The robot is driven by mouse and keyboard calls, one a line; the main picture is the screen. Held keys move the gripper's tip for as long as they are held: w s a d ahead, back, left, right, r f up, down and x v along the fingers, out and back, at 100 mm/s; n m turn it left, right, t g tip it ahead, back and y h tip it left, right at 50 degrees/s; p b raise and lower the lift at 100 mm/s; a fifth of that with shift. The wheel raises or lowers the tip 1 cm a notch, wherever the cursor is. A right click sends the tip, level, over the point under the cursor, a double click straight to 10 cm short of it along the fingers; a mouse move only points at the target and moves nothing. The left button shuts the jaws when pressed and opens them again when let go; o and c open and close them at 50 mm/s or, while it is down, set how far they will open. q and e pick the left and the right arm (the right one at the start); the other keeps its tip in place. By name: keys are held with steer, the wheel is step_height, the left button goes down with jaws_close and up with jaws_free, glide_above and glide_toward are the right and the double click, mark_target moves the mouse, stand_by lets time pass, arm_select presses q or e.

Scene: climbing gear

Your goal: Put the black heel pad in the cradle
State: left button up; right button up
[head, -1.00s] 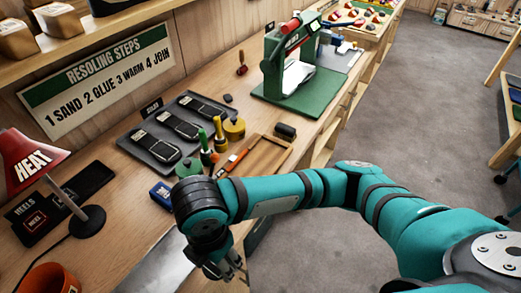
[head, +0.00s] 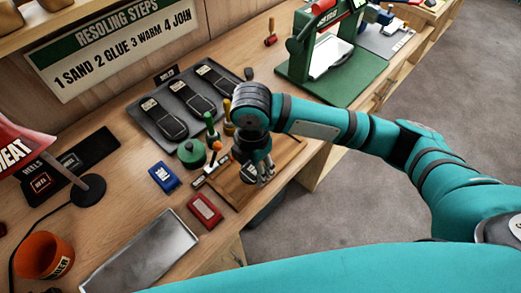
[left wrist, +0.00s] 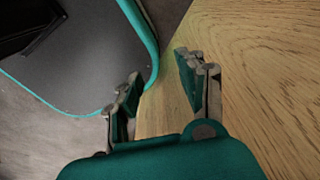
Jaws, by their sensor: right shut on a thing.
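My right gripper (head: 262,180) is over the shallow wooden tray in the head view, fingers pointing down. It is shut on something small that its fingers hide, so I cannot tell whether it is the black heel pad. A black heels mat (head: 95,147) with a red-outlined heel label lies at the left. A green press (head: 352,84) stands at the back, with a white piece (head: 330,58) inside that may be the cradle; I cannot be sure. My left gripper (left wrist: 160,92) is open and empty in the left wrist view, beside a wooden surface.
The wooden tray (head: 287,149) lies near the front edge. Left of it are a red box (head: 205,211), a blue box (head: 164,178) and a green pot (head: 191,153). A dark tray (head: 150,125) holds black soles. An empty metal tray (head: 142,255) and an orange cup (head: 44,255) stand at the front left.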

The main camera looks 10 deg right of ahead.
steer(key=w+d, duration=0.1)
steer(key=w, duration=0.1)
steer(key=w+d, duration=0.1)
steer(key=w, duration=0.1)
steer(key=w+d+p, duration=0.1)
steer(key=shift+w+f, duration=0.3)
steer(key=shift+w, duration=0.1)
step_height(320, 180, down, 3)
steer(key=shift+r+p, duration=0.2)
steer(key=shift+p, duration=0.3)
arm_select(q)
steer(key=shift+w+d+r, duration=0.1)
steer(key=shift+w+r, duration=0.1)
steer(key=shift+r, duration=0.45)
steer(key=shift+w+d+r, duration=0.1)
steer(key=shift+w+r, duration=0.1)
steer(key=shift+r, duration=0.4)
arm_select(e)
steer(key=shift+f, duration=0.5)
steer(key=o, duration=0.9)
steer(key=shift+f, duration=0.1)
steer(key=shift+c, duration=0.2)
arm_select(q)
step_height(320, 180, down, 2)
steer(key=shift+f+b, duration=0.15)
steer(key=shift+b, duration=1)
arm_select(e)
step_height(320, 180, up, 12)
